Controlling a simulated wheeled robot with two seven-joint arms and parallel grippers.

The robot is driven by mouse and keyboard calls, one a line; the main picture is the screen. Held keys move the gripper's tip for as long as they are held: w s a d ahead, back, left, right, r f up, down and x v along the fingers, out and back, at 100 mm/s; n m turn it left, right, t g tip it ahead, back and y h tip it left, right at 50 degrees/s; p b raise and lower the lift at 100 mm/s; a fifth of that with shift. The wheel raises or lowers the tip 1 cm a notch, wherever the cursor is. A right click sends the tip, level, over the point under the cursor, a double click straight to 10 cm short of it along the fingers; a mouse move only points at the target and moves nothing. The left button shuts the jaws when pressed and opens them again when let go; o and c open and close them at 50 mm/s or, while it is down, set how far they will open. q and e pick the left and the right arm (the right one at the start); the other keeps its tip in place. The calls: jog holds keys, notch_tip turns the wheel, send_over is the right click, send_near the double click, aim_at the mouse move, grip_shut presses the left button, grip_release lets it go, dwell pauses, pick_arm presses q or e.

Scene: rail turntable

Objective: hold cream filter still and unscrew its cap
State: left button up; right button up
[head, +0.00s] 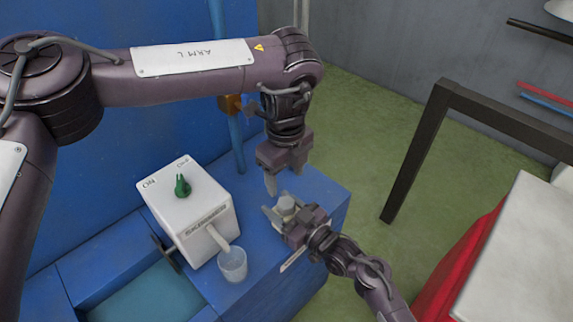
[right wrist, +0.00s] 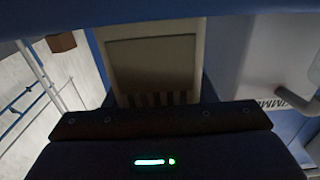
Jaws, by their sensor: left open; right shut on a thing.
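The cream filter (head: 285,212) stands upright on the blue bench in the head view, with its small round cap (head: 286,200) on top. My right gripper (head: 282,214) is shut on the filter's body from the lower right. My left gripper (head: 283,176) is open and empty, pointing down just above the cap and apart from it. In the right wrist view a pale squarish shape (right wrist: 152,60) fills the middle above my dark gripper body; I cannot tell how much of it is filter and how much is finger.
A white box (head: 165,215) with a green knob (head: 182,186) stands left of the filter. Its spout reaches a clear cup (head: 232,264). A blue pipe (head: 235,145) rises behind. The bench's right edge (head: 335,215) is close. A dark frame (head: 410,165) stands further right.

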aim_at(286, 203)
pick_arm(q)
notch_tip(286, 203, down, 9)
jog(key=shift+r, duration=0.1)
jog(key=shift+c, duration=0.3)
jog(key=c, duration=1)
jog(key=n, duration=0.5)
jog(key=shift+n, duration=0.4)
jog(key=shift+c, duration=0.2)
jog(key=n, duration=0.6)
jog(key=n, duration=0.6)
